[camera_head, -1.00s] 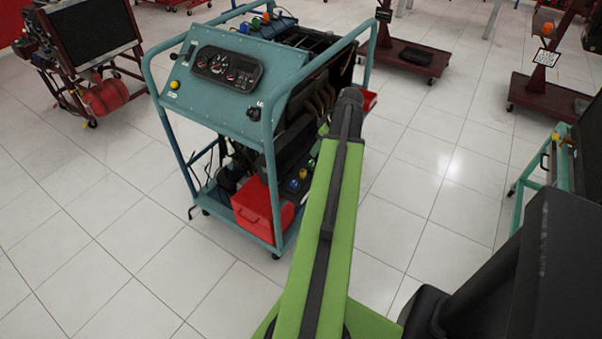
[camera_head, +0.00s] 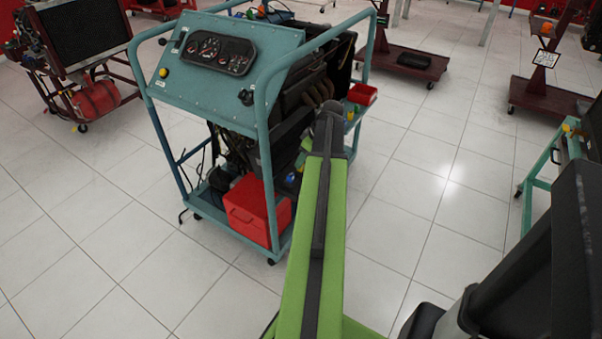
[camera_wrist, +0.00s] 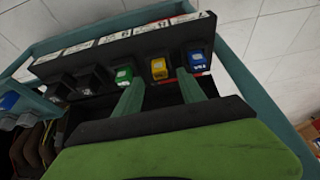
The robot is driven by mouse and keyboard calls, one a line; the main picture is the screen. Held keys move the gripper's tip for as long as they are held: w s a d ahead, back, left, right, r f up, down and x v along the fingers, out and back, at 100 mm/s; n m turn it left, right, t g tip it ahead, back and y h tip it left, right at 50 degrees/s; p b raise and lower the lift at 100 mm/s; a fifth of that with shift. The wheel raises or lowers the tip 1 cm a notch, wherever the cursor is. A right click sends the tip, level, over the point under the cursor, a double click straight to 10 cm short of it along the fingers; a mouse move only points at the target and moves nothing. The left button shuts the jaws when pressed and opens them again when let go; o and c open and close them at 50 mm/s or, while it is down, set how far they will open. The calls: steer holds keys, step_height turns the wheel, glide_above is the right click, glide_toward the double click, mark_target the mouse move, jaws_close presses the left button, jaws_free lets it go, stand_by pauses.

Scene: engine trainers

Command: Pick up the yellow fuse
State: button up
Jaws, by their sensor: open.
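The yellow fuse (camera_wrist: 159,68) sits in a dark holder strip (camera_wrist: 100,60) in the wrist view, between a green fuse (camera_wrist: 123,76) on its left and a blue fuse (camera_wrist: 197,60) on its right. My gripper (camera_wrist: 158,80) is open, its two green fingers reaching toward the strip on either side of the yellow fuse. The gap between them looks empty. I cannot tell how far the fingertips are from the fuse. In the head view my arm reaches to the teal engine trainer (camera_head: 205,105); it hides the gripper, and I cannot make out the yellow fuse there.
White labels (camera_wrist: 135,32) line the strip's far edge. The trainer's teal frame bars (camera_wrist: 250,90) run beside the strip. A red box (camera_head: 258,212) sits on the trainer's lower shelf. Other trainers stand around; the tiled floor (camera_head: 110,250) is clear at the front left.

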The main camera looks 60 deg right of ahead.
steer(key=b+x, duration=0.2)
steer(key=x, duration=0.1)
steer(key=shift+s+f, duration=0.1)
steer(key=shift+f, duration=0.1)
steer(key=shift+r, duration=0.2)
steer(key=shift+c, duration=0.5)
jaws_close()
step_height(320, 180, up, 5)
steer(key=p, duration=0.5)
steer(key=shift+f, duration=0.1)
steer(key=s+d+r+p, duration=0.3)
steer(key=s+r+p, duration=0.3)
steer(key=s, duration=0.5)
steer(key=shift+d+r+p, duration=0.2)
steer(key=shift+d+p, duration=0.05)
steer(key=shift+p, duration=0.1)
